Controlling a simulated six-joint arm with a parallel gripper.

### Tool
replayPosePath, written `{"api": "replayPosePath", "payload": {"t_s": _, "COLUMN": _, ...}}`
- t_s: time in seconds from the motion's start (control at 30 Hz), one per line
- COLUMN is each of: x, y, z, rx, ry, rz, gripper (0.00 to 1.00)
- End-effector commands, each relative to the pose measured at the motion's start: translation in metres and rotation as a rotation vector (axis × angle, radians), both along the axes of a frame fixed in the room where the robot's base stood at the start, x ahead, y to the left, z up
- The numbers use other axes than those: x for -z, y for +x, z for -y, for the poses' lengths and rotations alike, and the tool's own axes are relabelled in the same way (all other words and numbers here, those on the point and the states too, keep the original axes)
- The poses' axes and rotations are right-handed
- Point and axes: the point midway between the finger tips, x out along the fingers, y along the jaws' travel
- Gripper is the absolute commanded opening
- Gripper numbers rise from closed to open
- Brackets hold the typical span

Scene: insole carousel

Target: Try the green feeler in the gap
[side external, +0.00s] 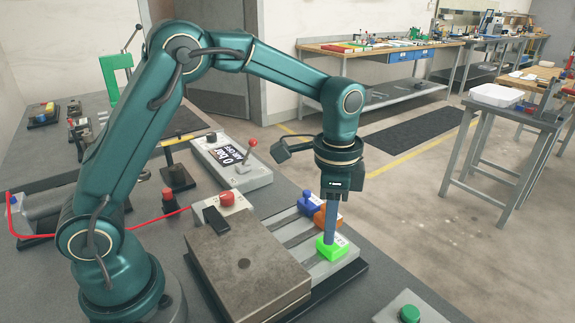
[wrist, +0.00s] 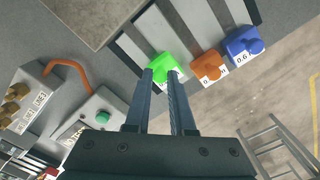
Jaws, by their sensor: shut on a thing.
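The green feeler (side external: 331,250) has a block-shaped green handle and sits at the near end of a pale grooved rack (side external: 345,262). My gripper (side external: 329,236) points straight down with its fingertips at this handle. In the wrist view my gripper (wrist: 161,74) has its two long fingers on either side of the green handle (wrist: 162,64), shut on it. An orange feeler (wrist: 208,64) and a blue feeler (wrist: 243,45) marked 0.6 sit in a row beside it. I cannot make out the gap clearly in either view.
A thick brown-grey metal plate (side external: 245,262) lies left of the rack. A box with a red button (side external: 227,198) and a panel with a lever and display (side external: 232,165) stand behind. A green button box (side external: 408,312) is at the front.

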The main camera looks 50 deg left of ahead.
Motion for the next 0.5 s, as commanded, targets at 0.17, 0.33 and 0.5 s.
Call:
{"api": "replayPosePath", "payload": {"t_s": 0.17, "x": -0.0001, "y": -0.0052, "z": 0.0002, "rx": 0.000, "ry": 0.000, "rz": -0.010, "gripper": 0.00}}
{"api": "replayPosePath", "payload": {"t_s": 0.33, "x": 0.0002, "y": -0.0059, "z": 0.0006, "rx": 0.000, "ry": -0.001, "rz": -0.013, "gripper": 0.37}}
{"api": "replayPosePath", "payload": {"t_s": 0.5, "x": 0.0002, "y": -0.0050, "z": 0.0005, "rx": 0.000, "ry": 0.000, "rz": -0.010, "gripper": 0.52}}
